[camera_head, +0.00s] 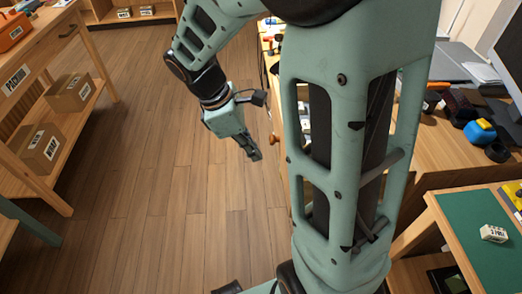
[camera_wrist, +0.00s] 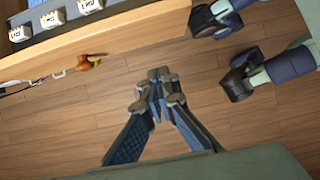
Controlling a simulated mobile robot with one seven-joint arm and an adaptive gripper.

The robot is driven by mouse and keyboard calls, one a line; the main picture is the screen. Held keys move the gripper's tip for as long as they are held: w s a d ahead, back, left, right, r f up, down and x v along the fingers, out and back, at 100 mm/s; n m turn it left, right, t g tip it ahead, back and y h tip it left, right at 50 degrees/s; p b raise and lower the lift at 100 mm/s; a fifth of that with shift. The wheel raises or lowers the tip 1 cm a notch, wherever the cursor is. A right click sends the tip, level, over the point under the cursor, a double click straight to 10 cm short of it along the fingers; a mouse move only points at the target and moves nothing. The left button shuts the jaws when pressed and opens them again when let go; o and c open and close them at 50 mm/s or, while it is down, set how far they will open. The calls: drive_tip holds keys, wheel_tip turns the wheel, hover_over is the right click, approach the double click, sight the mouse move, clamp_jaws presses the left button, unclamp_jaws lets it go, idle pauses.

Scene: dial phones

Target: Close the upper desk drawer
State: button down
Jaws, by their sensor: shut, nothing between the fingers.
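My gripper (camera_head: 252,150) hangs over the wooden floor, left of the desk side, with its fingers together and empty. In the wrist view its fingertips (camera_wrist: 159,76) meet over bare floor. What looks like the open upper drawer (camera_wrist: 130,38) crosses the top left of the wrist view, with white labelled blocks (camera_wrist: 52,18) inside. An orange-brown knob (camera_wrist: 86,63) sticks out from its front, left of and apart from the fingertips. The knob (camera_head: 274,140) also shows in the head view, just right of my gripper. My arm hides most of the drawer there.
A green-topped table (camera_head: 470,225) stands at front right. A wooden shelf unit with cardboard boxes (camera_head: 42,148) stands at left. The floor (camera_head: 150,180) between is clear.

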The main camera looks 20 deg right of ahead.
sight(289, 174)
drive_tip(key=s+d+f+b, duration=0.2)
drive_tip(key=d+f+b, duration=0.1)
drive_tip(key=d+f, duration=0.3)
drive_tip(key=shift+x, duration=0.85)
drive_tip(key=shift+w+d, duration=0.15)
drive_tip(key=shift+d+r, duration=0.1)
drive_tip(key=shift+d, duration=0.4)
drive_tip(key=s+d+p, duration=0.3)
drive_tip(key=d+p, duration=0.1)
drive_tip(key=d, duration=0.6)
drive_tip(key=s+d+p, duration=0.3)
drive_tip(key=d+p, duration=0.1)
drive_tip(key=d, duration=0.6)
drive_tip(key=s+d+p, duration=0.3)
drive_tip(key=d+p, duration=0.1)
drive_tip(key=d, duration=0.7)
drive_tip(key=shift+s, duration=0.15)
drive_tip(key=shift+d, duration=0.15)
drive_tip(key=shift+r, duration=0.1)
